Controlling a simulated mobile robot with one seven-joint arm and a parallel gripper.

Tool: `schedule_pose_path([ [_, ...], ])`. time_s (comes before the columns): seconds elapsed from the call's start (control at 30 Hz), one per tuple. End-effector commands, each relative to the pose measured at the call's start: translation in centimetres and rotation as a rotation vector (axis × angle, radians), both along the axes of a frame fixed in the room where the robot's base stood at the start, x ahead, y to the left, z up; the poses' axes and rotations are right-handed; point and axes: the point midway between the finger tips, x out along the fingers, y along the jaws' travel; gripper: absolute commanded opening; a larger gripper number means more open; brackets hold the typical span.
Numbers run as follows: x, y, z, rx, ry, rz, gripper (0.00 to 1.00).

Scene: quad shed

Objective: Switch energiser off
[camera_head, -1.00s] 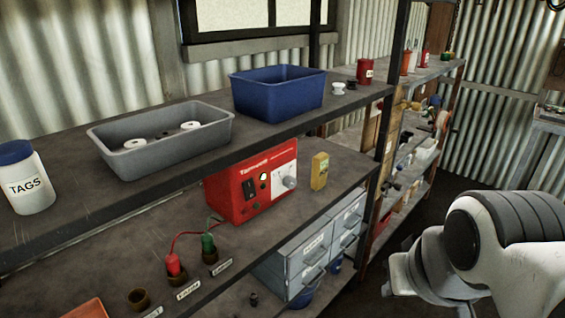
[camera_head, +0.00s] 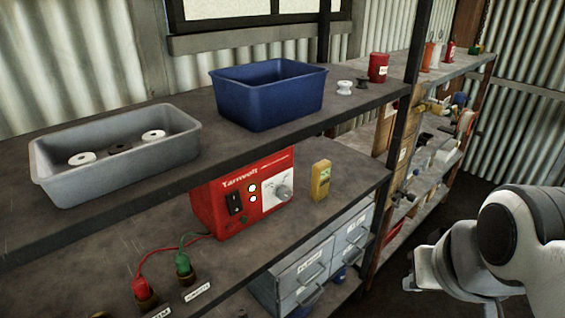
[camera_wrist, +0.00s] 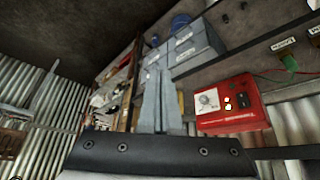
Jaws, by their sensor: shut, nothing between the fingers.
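The energiser is a red box (camera_head: 243,190) on the middle shelf in the head view. Its front has a black rocker switch (camera_head: 235,204), small round lights beside it and a pale dial (camera_head: 284,189). I cannot tell the rocker's position. A red lead and a green lead run from it to terminals at the lower left. In the wrist view the energiser (camera_wrist: 229,104) appears upside down, right of my gripper. My gripper (camera_wrist: 161,78) is shut and empty, apart from the energiser. In the head view my arm is at the lower right, with the fingertips not clearly visible.
The upper shelf holds a grey tray (camera_head: 60,188) and a blue bin (camera_head: 265,112) above the energiser. A yellow tester (camera_head: 320,180) stands right of it. Grey drawers (camera_head: 305,270) sit below. A shelf post (camera_head: 405,100) stands between the bays.

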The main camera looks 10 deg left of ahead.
Motion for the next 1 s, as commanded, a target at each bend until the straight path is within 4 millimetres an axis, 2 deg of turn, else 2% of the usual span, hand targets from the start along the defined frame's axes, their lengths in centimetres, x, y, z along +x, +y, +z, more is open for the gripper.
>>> schedule_pose_path([
  [0.27, 0.1, 0.0, 0.0, -0.002, -0.002, 0.0, 0.0],
  [0.37, 1.1, -0.3, -0.4, -0.021, -0.021, 0.0, 0.0],
  [0.47, 3.5, -0.7, -1.2, -0.07, -0.071, 0.01, 0.0],
  [0.57, 7.1, -0.9, -2.3, -0.133, -0.154, 0.042, 0.0],
  [0.67, 11.0, -0.4, -3.5, -0.184, -0.253, 0.106, 0.0],
  [0.8, 15.8, 2.1, -5.4, -0.203, -0.39, 0.235, 0.0],
  [0.87, 17.4, 3.7, -6.3, -0.19, -0.446, 0.3, 0.0],
  [1.0, 19.9, 8.3, -8.7, -0.11, -0.568, 0.462, 0.0],
])
